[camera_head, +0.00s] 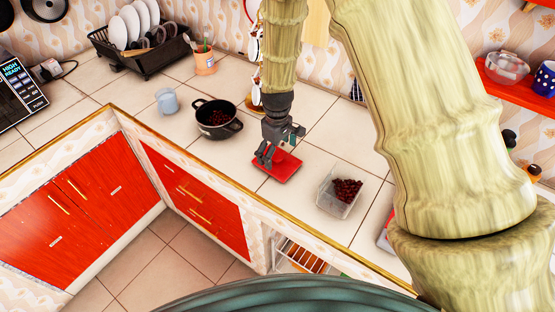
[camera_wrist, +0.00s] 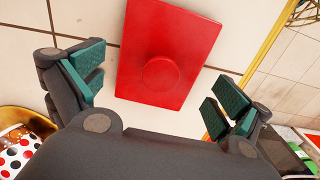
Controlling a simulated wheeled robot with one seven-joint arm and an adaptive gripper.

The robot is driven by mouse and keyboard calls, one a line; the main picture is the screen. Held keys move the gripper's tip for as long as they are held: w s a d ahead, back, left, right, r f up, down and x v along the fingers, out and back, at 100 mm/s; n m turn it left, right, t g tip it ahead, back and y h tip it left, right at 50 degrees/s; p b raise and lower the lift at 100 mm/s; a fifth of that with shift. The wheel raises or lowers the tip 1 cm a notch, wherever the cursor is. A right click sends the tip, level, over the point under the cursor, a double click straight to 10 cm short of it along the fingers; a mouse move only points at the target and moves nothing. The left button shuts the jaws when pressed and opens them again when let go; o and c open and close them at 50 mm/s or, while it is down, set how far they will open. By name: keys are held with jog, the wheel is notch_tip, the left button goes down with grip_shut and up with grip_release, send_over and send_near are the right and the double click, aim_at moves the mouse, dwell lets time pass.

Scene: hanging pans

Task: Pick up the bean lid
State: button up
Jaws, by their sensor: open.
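The red bean lid (camera_head: 287,167) lies flat on the tiled counter, to the left of the clear container with dark red beans (camera_head: 340,190). In the wrist view the lid (camera_wrist: 170,35) is a red rectangle with a round raised disc (camera_wrist: 160,75) at its middle. My gripper (camera_head: 274,163) is over the lid's left part in the head view, hiding some of it. In the wrist view my gripper (camera_wrist: 160,88) is open, its green-padded fingers on either side of the lid and nothing between them. The height of the fingertips above the lid is hard to tell.
A black pot (camera_head: 218,119) with dark red contents and a light blue cup (camera_head: 167,101) stand left of the lid. A dish rack (camera_head: 140,58) is farther back. The counter's gold front edge (camera_head: 245,190) runs close to the lid. Bare tile lies behind the lid.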

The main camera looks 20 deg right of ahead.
jog(key=shift+f, duration=1.05)
jog(key=shift+c, duration=0.4)
jog(key=shift+s, duration=0.2)
jog(key=c, duration=1.7)
jog(key=shift+f, duration=0.1)
jog(key=shift+c, duration=1.1)
